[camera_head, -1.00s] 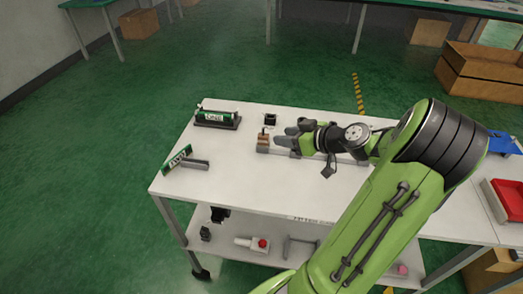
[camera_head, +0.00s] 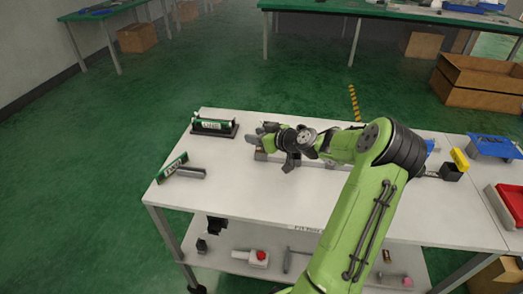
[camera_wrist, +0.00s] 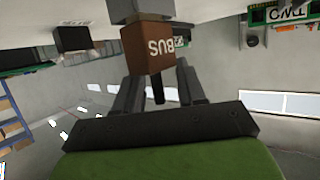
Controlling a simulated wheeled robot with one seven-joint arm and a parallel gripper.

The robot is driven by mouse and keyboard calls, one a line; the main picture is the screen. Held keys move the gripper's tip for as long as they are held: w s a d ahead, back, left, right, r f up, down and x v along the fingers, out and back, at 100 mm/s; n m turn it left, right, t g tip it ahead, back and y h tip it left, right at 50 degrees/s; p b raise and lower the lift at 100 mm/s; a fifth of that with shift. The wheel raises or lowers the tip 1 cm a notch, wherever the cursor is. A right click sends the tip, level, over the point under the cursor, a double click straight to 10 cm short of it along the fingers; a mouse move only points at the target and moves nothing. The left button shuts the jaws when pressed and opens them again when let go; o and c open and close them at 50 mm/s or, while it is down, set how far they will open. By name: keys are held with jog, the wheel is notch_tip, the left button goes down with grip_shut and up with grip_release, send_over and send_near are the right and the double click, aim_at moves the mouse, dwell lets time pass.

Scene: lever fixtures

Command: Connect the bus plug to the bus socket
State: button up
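In the wrist view a brown block lettered BUS (camera_wrist: 147,48) shows just at the fingertips, with a thin dark peg (camera_wrist: 158,88) sticking out of it between the fingers. I cannot tell whether this block is the plug or the socket. My gripper (camera_wrist: 156,85) has its two fingers apart, with gaps on both sides of the peg. In the head view my gripper (camera_head: 256,138) is low over the table at the left end of a grey fixture. A little of the brown block (camera_head: 260,153) shows below it; the rest is hidden.
A green lettered piece on a dark base (camera_head: 213,127) stands at the back left. Another green lettered piece (camera_head: 172,166) leans by a grey bar. A yellow-topped dark box (camera_head: 458,162), a blue piece (camera_head: 490,146) and a red tray (camera_head: 512,205) are right. The front left tabletop is clear.

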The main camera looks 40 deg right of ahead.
grip_shut()
dwell(0.3)
